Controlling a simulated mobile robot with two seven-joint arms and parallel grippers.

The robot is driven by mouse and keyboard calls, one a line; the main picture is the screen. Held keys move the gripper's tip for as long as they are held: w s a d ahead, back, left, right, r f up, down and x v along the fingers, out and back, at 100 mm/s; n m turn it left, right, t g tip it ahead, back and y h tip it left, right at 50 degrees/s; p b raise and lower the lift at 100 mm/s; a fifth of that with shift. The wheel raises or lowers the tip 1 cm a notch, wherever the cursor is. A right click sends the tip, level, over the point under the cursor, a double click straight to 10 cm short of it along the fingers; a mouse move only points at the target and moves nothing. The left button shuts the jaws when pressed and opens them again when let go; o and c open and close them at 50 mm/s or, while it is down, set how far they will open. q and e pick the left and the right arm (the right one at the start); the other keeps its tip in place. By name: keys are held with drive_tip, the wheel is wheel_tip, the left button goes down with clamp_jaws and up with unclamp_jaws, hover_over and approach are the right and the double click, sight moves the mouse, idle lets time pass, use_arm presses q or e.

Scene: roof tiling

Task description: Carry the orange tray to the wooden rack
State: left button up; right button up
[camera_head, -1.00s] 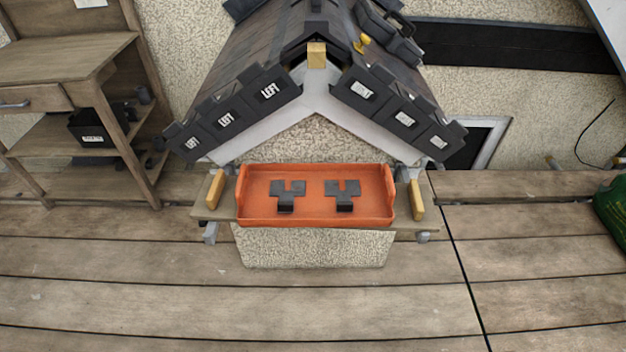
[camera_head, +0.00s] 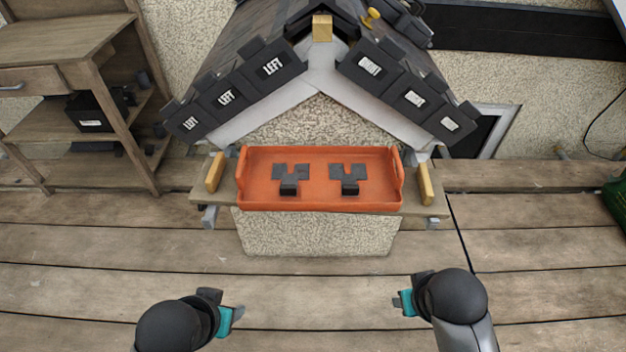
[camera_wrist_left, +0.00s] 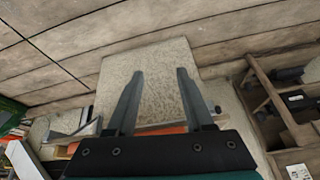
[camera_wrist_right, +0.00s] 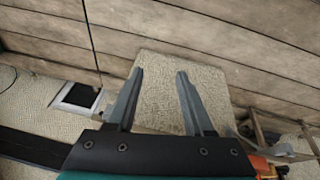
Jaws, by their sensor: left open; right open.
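The orange tray (camera_head: 320,204) sits on a wooden ledge at the front of the small model roof in the head view. Two dark T-shaped pieces (camera_head: 290,178) lie in it. The wooden rack (camera_head: 106,100) stands at the left; part of it shows in the left wrist view (camera_wrist_left: 262,98). My left gripper (camera_head: 238,312) is open and empty, in front of the tray and left of it. My right gripper (camera_head: 398,303) is open and empty, in front of the tray's right end. Both wrist views show parted fingers with nothing between them.
Yellow wooden blocks (camera_head: 215,172) stand on the ledge beside each tray end. Dark roof tiles (camera_head: 272,68) with labels slope above the tray. The rack holds a black box (camera_head: 92,112) on a shelf. The plank floor (camera_head: 310,290) in front is clear.

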use_arm(q)
drive_tip(key=w+r+t, duration=0.3)
drive_tip(key=w+r, duration=0.1)
drive_tip(key=w, duration=0.2)
use_arm(e)
drive_tip(key=w+d+r+m+h, duration=0.1)
drive_tip(key=w+d+r, duration=0.1)
drive_tip(key=w+r, duration=0.5)
use_arm(q)
drive_tip(key=t+y, duration=0.1)
drive_tip(key=t, duration=0.4)
approach(241, 163)
drive_tip(key=v, duration=0.3)
use_arm(e)
approach(397, 159)
drive_tip(key=s+d+v, duration=0.1)
drive_tip(key=v, duration=0.3)
use_arm(q)
drive_tip(key=shift+s, duration=0.15)
use_arm(e)
drive_tip(key=shift+a+r+t, duration=0.1)
drive_tip(key=shift+a+t, duration=0.2)
drive_tip(key=shift+a, duration=0.4)
use_arm(q)
drive_tip(key=shift+f, duration=0.1)
use_arm(e)
drive_tip(key=shift+w, duration=0.1)
